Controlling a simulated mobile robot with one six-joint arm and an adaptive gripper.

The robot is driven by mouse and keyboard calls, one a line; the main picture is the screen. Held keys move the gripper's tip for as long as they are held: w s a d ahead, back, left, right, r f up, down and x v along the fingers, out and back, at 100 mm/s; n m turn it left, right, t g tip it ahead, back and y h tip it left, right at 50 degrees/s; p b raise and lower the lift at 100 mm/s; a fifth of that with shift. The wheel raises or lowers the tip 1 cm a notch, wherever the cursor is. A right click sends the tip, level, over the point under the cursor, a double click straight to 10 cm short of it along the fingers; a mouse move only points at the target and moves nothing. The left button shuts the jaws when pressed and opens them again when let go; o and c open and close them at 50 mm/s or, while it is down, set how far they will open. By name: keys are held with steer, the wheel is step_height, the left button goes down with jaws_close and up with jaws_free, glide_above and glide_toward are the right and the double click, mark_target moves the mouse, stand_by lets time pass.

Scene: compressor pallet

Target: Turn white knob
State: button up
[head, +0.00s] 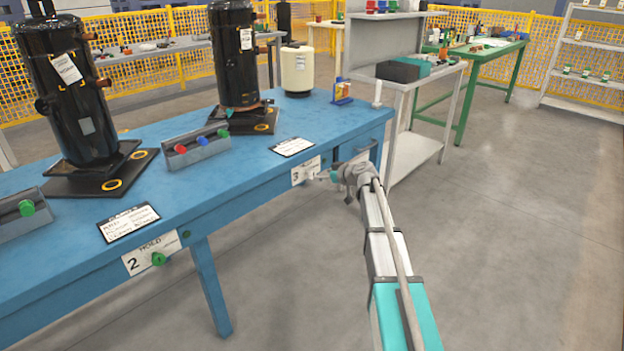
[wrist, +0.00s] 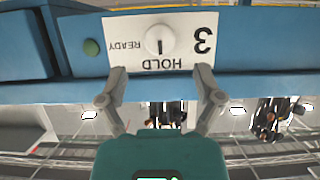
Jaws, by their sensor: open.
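The white knob (wrist: 159,40) sits on a white placard (wrist: 120,58) marked 3, HOLD and READY, upside down in the wrist view. A dark mark on the knob points toward HOLD. The placard is on the front of the blue bench and also shows in the head view (head: 305,171), where the knob is too small to make out. My gripper (wrist: 161,74) is open and empty. Its fingertips lie on either side of the knob's line in the wrist view, apart from the knob. In the head view my gripper (head: 332,175) is just right of the placard.
A green button (wrist: 91,47) is beside the placard. A second placard (head: 137,262) with a green knob (head: 159,259) is farther left. Black compressors (head: 237,60) and a cream tank (head: 297,72) stand on the bench (head: 225,180). Floor to the right is clear.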

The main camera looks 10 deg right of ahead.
mark_target(313, 174)
steer(key=shift+b+x, duration=0.95)
steer(key=shift+x, duration=2.2)
steer(key=c, duration=1.1)
steer(key=shift+c, duration=0.2)
